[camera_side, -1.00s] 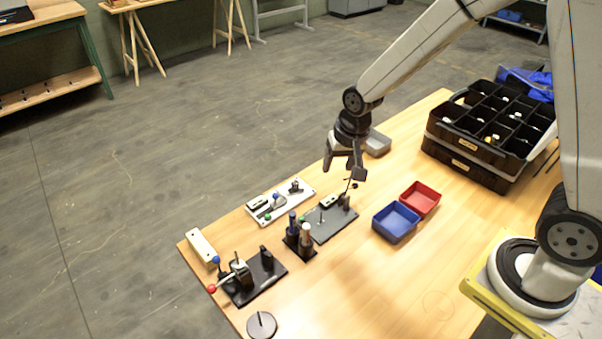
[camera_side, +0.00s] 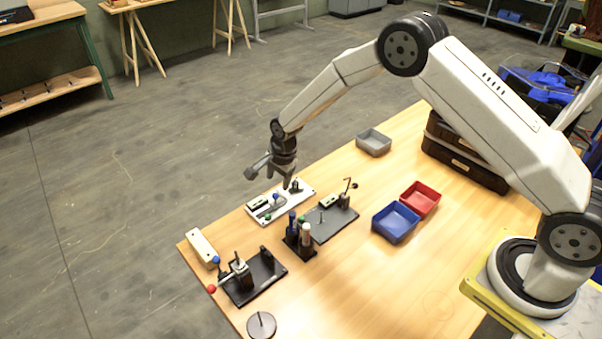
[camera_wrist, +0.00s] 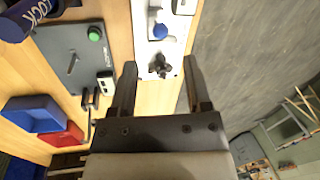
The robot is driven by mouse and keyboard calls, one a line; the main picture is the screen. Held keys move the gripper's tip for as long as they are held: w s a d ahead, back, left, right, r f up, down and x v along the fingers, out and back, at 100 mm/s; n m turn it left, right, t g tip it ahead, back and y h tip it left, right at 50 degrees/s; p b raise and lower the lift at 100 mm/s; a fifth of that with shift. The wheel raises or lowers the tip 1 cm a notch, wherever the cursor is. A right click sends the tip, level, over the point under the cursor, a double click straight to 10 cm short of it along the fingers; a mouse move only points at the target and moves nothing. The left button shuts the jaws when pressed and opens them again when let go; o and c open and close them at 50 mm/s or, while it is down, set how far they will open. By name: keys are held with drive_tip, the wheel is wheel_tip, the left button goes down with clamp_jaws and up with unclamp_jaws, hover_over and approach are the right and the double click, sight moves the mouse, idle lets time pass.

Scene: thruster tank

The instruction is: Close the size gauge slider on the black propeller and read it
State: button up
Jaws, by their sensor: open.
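The size gauge is a white plate (camera_side: 283,207) on the table, also in the wrist view (camera_wrist: 146,45). It bears a blue slider knob (camera_wrist: 160,31), also in the side view (camera_side: 276,196). The small black propeller (camera_wrist: 160,67) sits at the plate's right end in the side view (camera_side: 296,185). A display box (camera_side: 258,203) sits at the other end; its reading is too small to tell. My gripper (camera_side: 280,180) is open and empty above the plate. In the wrist view the propeller shows between my fingertips (camera_wrist: 160,64); contact cannot be told.
Beside the gauge lies a dark grey plate (camera_side: 326,225) with a display and bent wire. A tool holder (camera_side: 300,247) and a black clamp base (camera_side: 262,280) stand nearer. Blue (camera_side: 396,222), red (camera_side: 420,199) and grey (camera_side: 373,142) bins stand right.

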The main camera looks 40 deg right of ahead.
sight(276, 195)
drive_tip(key=shift+f, duration=0.25)
drive_tip(key=shift+w+a+f, duration=0.1)
drive_tip(key=shift+w+f, duration=0.15)
drive_tip(key=shift+f, duration=0.95)
drive_tip(key=shift+w+f, duration=0.25)
drive_tip(key=shift+f, duration=1)
drive_tip(key=shift+w+a+f, duration=0.1)
drive_tip(key=shift+w+f, duration=0.15)
drive_tip(key=shift+f, duration=0.95)
clamp_jaws()
drive_tip(key=shift+d, duration=0.1)
